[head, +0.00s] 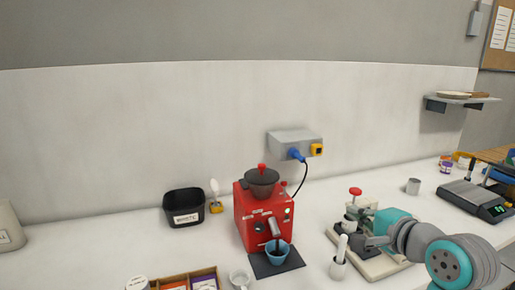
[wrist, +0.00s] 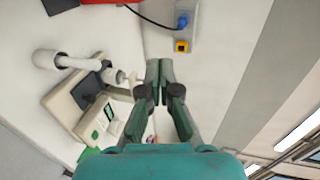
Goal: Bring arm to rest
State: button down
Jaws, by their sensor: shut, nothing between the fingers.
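My gripper (head: 372,240) is at the lower right in the head view, at the end of my grey and teal arm. It is over the counter, in front of a cream device with a red knob (head: 355,191), and partly hides it. I cannot tell whether they touch. In the wrist view my gripper (wrist: 158,66) has its two fingers together with nothing between them. The cream device (wrist: 62,103) shows there at the left, beside the fingers.
A red grinder (head: 262,215) with a blue cup (head: 278,254) stands left of the arm. A white-handled tool in a holder (head: 338,268) stands close to the gripper. A scale (head: 474,201) is at the right. A socket box (head: 294,143) is on the wall.

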jog(key=s+a+f+n+h, duration=0.1)
jog(key=s+f, duration=0.3)
jog(key=f, duration=0.5)
jog(key=s+f+n+h, duration=0.1)
jog(key=s+f, duration=0.2)
jog(key=f, duration=0.6)
jog(key=s+a+f+n+h, duration=0.1)
jog(key=s+f+n+h, duration=0.1)
jog(key=s+f, duration=0.95)
jog(key=s+a+n, duration=0.1)
jog(key=s+n, duration=0.9)
jog(key=s, duration=2)
jog(key=shift+s+a+t+h, duration=0.3)
jog(key=shift+s+a+t, duration=0.05)
jog(key=shift+s+t, duration=0.05)
jog(key=c, duration=1.9)
grip_release()
